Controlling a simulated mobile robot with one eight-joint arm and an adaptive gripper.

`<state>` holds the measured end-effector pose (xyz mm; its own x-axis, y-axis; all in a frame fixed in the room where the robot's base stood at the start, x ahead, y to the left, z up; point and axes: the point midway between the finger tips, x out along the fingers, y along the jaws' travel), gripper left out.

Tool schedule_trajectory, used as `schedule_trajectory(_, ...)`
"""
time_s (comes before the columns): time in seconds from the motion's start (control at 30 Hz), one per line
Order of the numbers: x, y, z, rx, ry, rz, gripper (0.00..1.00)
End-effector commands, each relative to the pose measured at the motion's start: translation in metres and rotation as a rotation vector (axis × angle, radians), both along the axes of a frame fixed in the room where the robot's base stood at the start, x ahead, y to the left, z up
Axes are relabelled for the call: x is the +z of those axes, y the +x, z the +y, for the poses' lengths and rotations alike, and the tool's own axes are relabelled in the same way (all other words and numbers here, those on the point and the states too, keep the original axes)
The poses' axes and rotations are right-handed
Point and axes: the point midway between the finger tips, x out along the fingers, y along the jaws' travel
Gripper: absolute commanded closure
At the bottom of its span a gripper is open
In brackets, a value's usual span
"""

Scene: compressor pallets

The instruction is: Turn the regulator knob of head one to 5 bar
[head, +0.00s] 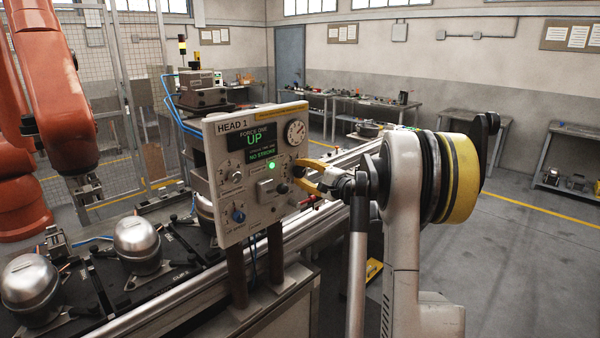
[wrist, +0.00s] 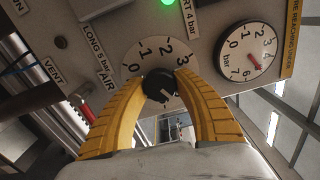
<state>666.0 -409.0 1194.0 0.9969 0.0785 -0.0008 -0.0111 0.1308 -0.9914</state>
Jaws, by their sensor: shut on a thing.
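The grey HEAD 1 panel (head: 215,165) stands upright, its screen showing UP in green. My gripper (head: 302,174) is at the panel's right side, below the round pressure gauge (head: 295,132). In the wrist view its yellow fingers (wrist: 160,92) are shut on the black regulator knob (wrist: 158,84), one on each side. The knob's round scale shows 0, 1, 2 and 3; the fingers hide the rest. A pale mark on the knob faces down and slightly right in that view. The gauge (wrist: 247,50) has a red needle pointing to the lower right; its exact reading is unclear.
A green lamp (head: 271,166), a blue knob (head: 238,216) and another dial knob (head: 237,176) are on the panel. A red valve handle (wrist: 86,110) is left of the fingers. Silver compressor domes (head: 137,240) stand on the line at left. The floor at right is open.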

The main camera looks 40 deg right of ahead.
Motion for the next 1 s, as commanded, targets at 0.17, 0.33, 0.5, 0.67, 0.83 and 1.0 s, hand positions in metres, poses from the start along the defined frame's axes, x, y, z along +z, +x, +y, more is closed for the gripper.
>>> schedule_trajectory(0.17, 0.001, 0.000, -0.001, -0.002, -0.007, -0.003, 0.96)
schedule_trajectory(0.33, 0.002, 0.000, -0.001, -0.002, -0.006, -0.003, 0.96)
schedule_trajectory(0.5, 0.001, 0.000, -0.001, -0.002, -0.006, -0.003, 0.45)
schedule_trajectory(0.67, 0.001, 0.000, -0.001, -0.001, -0.006, -0.002, 0.41)
schedule_trajectory(0.83, 0.001, -0.001, 0.000, -0.001, -0.007, -0.001, 0.41)
schedule_trajectory(1.0, 0.001, -0.020, -0.004, -0.004, -0.007, -0.001, 0.41)
